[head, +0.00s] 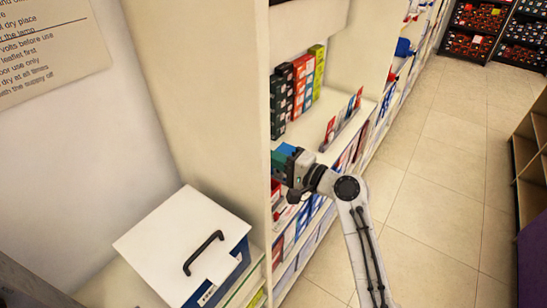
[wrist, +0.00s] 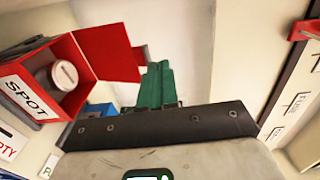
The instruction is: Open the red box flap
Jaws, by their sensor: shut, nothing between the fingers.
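The red box (wrist: 68,75) is at the left in the wrist view, with a white label reading SPOT on its side. Its front is open, and a round white item (wrist: 64,75) shows inside. The red flap (wrist: 108,52) stands swung out to the right of the opening. My gripper (wrist: 159,66) has green fingers closed together, with nothing between them. They are just right of the flap's right edge; I cannot tell whether they touch it. In the head view my gripper (head: 283,158) is at the shelf front, by the upright panel; the red box cannot be made out there.
A tall cream panel (head: 215,120) stands left of my gripper. Left of it is a blue box with a white lid (head: 170,240) and black handle. Red, green and dark cartons (head: 300,85) stand on the shelf behind. The tiled floor (head: 430,190) at right is clear.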

